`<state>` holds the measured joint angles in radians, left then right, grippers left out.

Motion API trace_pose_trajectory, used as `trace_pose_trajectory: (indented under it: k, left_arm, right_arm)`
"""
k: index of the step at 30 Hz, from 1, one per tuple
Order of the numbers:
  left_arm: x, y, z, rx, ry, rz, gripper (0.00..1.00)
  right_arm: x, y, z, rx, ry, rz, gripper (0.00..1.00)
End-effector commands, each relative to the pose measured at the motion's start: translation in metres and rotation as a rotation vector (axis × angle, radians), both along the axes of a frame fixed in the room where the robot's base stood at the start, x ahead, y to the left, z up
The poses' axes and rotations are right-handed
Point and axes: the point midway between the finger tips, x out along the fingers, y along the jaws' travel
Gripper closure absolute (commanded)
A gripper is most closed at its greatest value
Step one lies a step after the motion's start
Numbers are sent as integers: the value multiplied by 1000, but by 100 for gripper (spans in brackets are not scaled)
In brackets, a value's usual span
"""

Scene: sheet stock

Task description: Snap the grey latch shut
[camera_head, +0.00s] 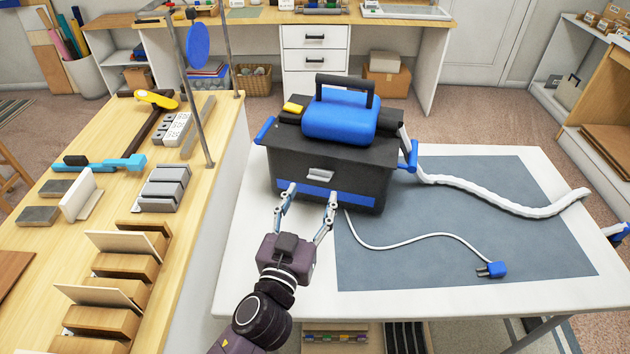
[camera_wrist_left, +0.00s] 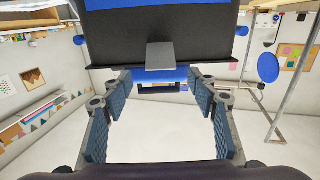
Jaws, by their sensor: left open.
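The grey latch (camera_head: 321,175) is a small plate on the front of a black box with a blue band (camera_head: 335,197).
The box stands on a white table (camera_head: 270,300) with a grey mat (camera_head: 430,265). A white hose (camera_head: 490,203) and a cord with a blue plug (camera_head: 495,269) lie to its right. A wooden bench (camera_head: 110,195) with tools and blocks is close on the left.

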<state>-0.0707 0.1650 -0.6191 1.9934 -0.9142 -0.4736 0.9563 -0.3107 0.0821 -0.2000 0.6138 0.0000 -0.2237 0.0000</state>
Motion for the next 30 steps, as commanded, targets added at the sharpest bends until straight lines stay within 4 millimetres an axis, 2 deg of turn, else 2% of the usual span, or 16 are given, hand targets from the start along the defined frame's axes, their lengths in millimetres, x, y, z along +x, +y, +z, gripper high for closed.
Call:
trace_pose_trajectory:
  k: [3,9,14,20,30]
  left_arm:
    - [21,-5,3,2,-1,1,46]
    - [42,-11,1,2,-1,1,46]
    - [49,-13,0,1,1,1,46]
    - [49,-13,0,0,1,1,46]
    - [49,-12,0,1,2,2,82]
  right_arm:
    - [-1,-2,8,-2,1,1,7]
    - [11,-1,12,-1,-16,1,7]
    - [21,0,14,2,-31,1,7]
    - [20,2,13,3,-30,0,7]
    - [13,7,13,9,-20,-2,7]
